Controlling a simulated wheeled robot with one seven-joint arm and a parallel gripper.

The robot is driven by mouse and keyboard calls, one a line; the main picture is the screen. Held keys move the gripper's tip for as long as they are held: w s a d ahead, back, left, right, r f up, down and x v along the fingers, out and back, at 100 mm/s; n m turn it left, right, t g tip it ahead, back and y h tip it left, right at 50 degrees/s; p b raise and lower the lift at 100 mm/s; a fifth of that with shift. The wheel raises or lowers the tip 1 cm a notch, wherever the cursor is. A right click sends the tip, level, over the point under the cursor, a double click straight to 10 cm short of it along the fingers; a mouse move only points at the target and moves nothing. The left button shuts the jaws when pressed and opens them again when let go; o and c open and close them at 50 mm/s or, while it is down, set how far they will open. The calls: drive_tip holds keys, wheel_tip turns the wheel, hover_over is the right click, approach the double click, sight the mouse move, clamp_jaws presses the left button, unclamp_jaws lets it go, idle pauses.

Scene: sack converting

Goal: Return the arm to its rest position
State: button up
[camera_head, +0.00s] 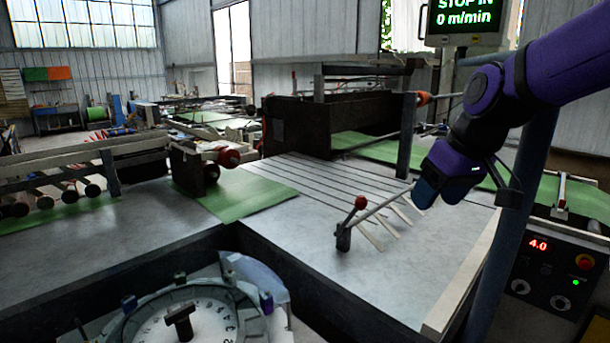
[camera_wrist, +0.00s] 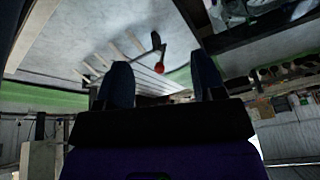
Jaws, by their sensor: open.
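My purple arm reaches in from the upper right in the head view. My gripper (camera_head: 426,192) hangs over the right part of the grey metal table (camera_head: 300,250). In the wrist view my gripper (camera_wrist: 165,84) shows two dark blue fingers apart, with nothing between them that I can see held. A lever with a red ball knob (camera_head: 361,202) stands on the table, left of my gripper in the head view. The red knob also shows in the wrist view (camera_wrist: 159,68), beyond the fingers. A thin rod runs from the lever toward my gripper; whether they touch I cannot tell.
A blue-grey post (camera_head: 515,230) stands close to the right of my gripper. A control box (camera_head: 545,270) reads 4.0 at the lower right. A screen (camera_head: 465,15) reads "STOP IN 0 m/min". A dark machine box (camera_head: 325,125) stands behind the table. Green web (camera_head: 235,193) lies left.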

drive_tip(key=s+d+m+t+h, duration=0.1)
drive_tip(key=s+d, duration=0.3)
drive_tip(key=s, duration=0.5)
drive_tip(key=s+d+r+m+h, duration=0.1)
drive_tip(key=s+d+m, duration=0.2)
drive_tip(key=s, duration=0.5)
drive_tip(key=shift+s+d+r+t, duration=0.2)
drive_tip(key=shift+s+d+t, duration=0.2)
drive_tip(key=shift+d, duration=0.15)
